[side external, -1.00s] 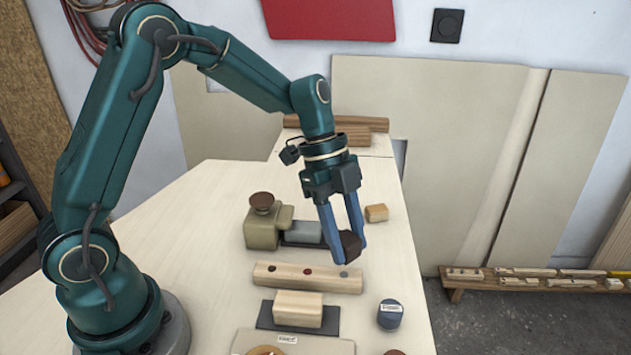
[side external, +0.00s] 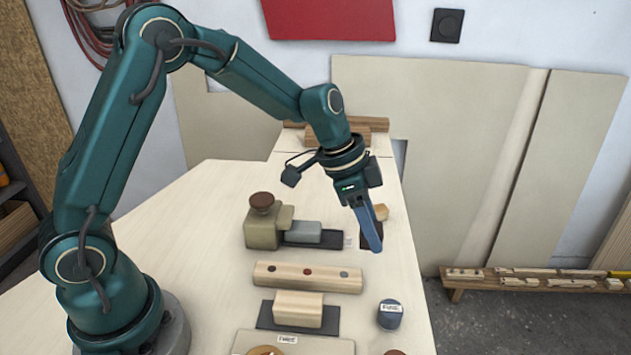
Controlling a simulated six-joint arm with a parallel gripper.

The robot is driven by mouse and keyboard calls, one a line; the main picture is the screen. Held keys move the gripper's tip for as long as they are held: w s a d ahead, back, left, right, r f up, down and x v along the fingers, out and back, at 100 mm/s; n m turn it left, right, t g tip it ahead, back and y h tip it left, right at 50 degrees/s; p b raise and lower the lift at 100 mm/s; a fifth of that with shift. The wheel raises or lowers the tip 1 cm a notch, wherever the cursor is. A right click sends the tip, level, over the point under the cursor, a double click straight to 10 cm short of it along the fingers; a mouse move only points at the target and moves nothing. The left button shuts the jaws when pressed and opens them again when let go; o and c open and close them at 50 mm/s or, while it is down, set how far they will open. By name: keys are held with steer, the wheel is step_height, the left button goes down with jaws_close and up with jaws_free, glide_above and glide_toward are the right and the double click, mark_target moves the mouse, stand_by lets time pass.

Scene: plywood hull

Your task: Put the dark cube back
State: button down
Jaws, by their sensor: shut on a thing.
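I cannot tell whether the cube touches the table.
An olive device with a brown knob (side external: 262,226) stands left. A pale block (side external: 298,308) on a dark plate and a dark labelled cylinder (side external: 390,314) are in front. The table's right edge is close.

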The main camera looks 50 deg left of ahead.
mark_target(393, 281)
steer(key=d, duration=0.1)
steer(key=d+f, duration=0.2)
steer(key=shift+w+d, duration=0.25)
steer(key=shift+w, duration=0.1)
steer(key=shift+d+f, duration=0.1)
steer(key=shift+f, duration=2)
steer(key=shift+f, duration=0.1)
steer(key=shift+c, duration=2.1)
jaws_free()
